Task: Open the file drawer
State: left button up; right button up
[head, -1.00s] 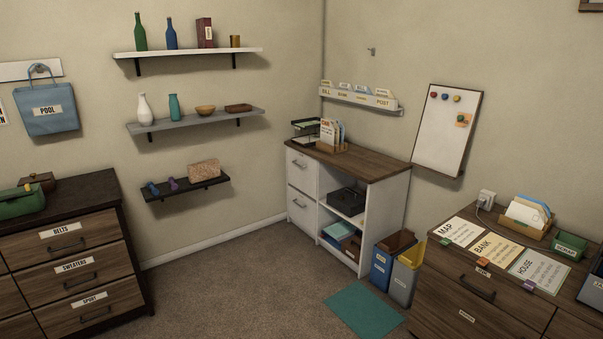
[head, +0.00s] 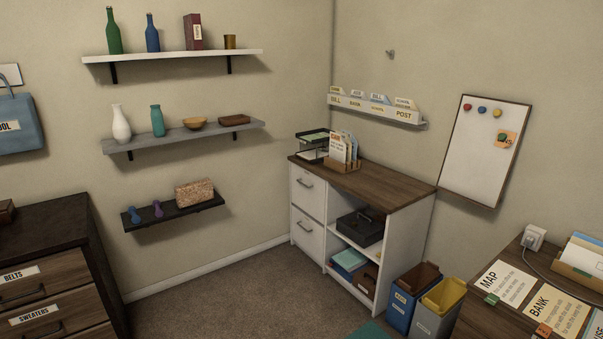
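A white cabinet (head: 350,257) with a brown wooden top (head: 385,186) stands in the far corner. Its left side holds two white drawers, an upper one (head: 308,194) and a lower one (head: 307,237), each with a dark handle; both look shut. I cannot tell which of them is the file drawer. A brown drawer unit at the right edge (head: 490,318) is only partly in view. Neither of my grippers shows in the head view.
Blue and grey bins (head: 435,312) stand on the floor at the cabinet's right. A dark dresser (head: 50,240) is at the left. Three wall shelves (head: 190,133) hang left of the cabinet. Open carpet (head: 240,300) lies before the cabinet.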

aim_at(308, 190)
jog(key=i+j, duration=0.1)
jog(key=i, duration=1.5)
jog(key=i+j+z, duration=0.1)
jog(key=i, duration=0.75)
